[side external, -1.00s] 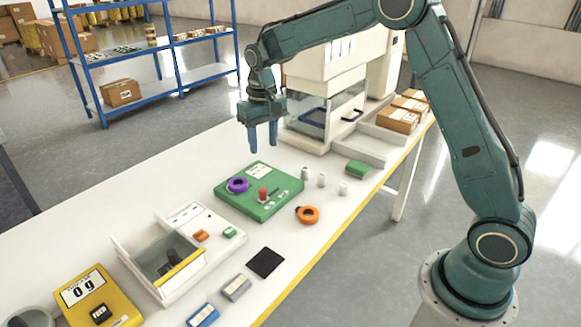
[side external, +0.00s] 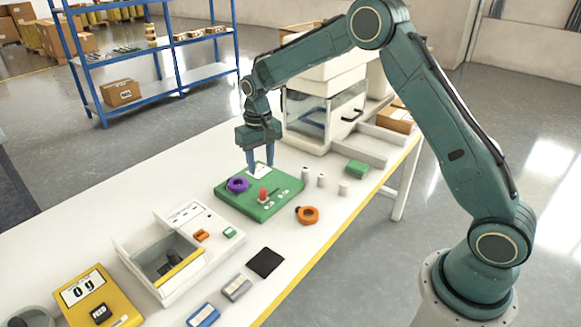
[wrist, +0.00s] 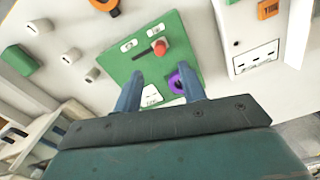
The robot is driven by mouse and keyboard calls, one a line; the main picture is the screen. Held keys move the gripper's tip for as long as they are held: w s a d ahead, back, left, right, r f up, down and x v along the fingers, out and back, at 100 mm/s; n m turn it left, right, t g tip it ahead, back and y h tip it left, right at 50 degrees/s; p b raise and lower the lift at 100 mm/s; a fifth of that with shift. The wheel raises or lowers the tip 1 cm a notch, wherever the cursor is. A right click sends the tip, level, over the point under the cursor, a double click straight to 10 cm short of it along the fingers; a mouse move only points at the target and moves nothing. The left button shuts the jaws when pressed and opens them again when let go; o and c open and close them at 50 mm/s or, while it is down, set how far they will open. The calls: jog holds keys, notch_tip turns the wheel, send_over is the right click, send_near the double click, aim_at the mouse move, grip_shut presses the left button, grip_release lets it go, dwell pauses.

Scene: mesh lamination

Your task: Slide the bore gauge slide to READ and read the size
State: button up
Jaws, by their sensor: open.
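The bore gauge is a green board (side external: 278,205) on the white table, also seen in the wrist view (wrist: 122,62). A red knob (side external: 262,195) stands upright on it; in the wrist view the red knob (wrist: 159,47) is at one end of a dark slot. Small white labels (wrist: 129,45) lie beyond the slot, too small to read. A purple ring (side external: 237,185) sits on the board's left part. My gripper (side external: 259,168) is open and empty above the board's back edge, behind the knob and apart from it. Its fingers partly hide a white card (wrist: 152,97).
An orange ring (side external: 307,215) lies right of the board. Several white cylinders (side external: 321,180) and a green block (side external: 357,168) stand behind that. A white bin unit (side external: 166,262), yellow scale (side external: 97,298) and black pad (side external: 265,262) are nearer. A white machine (side external: 318,115) stands behind.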

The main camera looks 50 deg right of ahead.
aim_at(263, 190)
notch_tip(263, 190, down, 10)
jog(key=shift+r, duration=0.2)
dwell(0.4)
grip_shut()
